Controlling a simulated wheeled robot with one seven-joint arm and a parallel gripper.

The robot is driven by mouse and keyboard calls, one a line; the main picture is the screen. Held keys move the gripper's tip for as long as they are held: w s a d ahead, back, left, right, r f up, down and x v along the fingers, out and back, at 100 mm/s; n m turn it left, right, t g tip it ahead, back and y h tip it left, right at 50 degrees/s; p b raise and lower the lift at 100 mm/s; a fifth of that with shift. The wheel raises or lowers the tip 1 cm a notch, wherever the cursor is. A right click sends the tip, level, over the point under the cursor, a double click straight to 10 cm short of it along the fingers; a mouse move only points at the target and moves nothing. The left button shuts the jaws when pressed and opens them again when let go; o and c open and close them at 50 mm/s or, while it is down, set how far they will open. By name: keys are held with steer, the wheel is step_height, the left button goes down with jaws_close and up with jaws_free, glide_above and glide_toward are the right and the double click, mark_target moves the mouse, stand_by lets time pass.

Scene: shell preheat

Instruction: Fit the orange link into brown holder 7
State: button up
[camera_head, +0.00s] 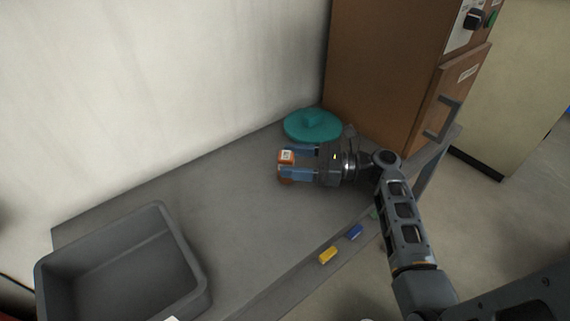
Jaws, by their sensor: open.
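An orange piece (287,163), which looks like the orange link, is at the tips of my gripper (298,162). It has a white label on top, and a darker orange-brown part shows at its lower end. My gripper is open, with its two blue fingers pointing left over the grey table. The fingers lie close to the orange piece; I cannot tell whether they touch it. I cannot make out brown holder 7 or any number 7.
A teal round lid (312,125) lies behind my gripper, near a brown cabinet (385,75) with a handled door. A grey bin (190,262) stands at the left. Yellow (328,255) and blue (355,232) blocks lie along the front edge. The middle of the table (220,210) is clear.

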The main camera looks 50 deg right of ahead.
steer(key=shift+x, duration=1.05)
steer(key=c, duration=1.2)
jaws_close()
steer(key=shift+r, duration=0.15)
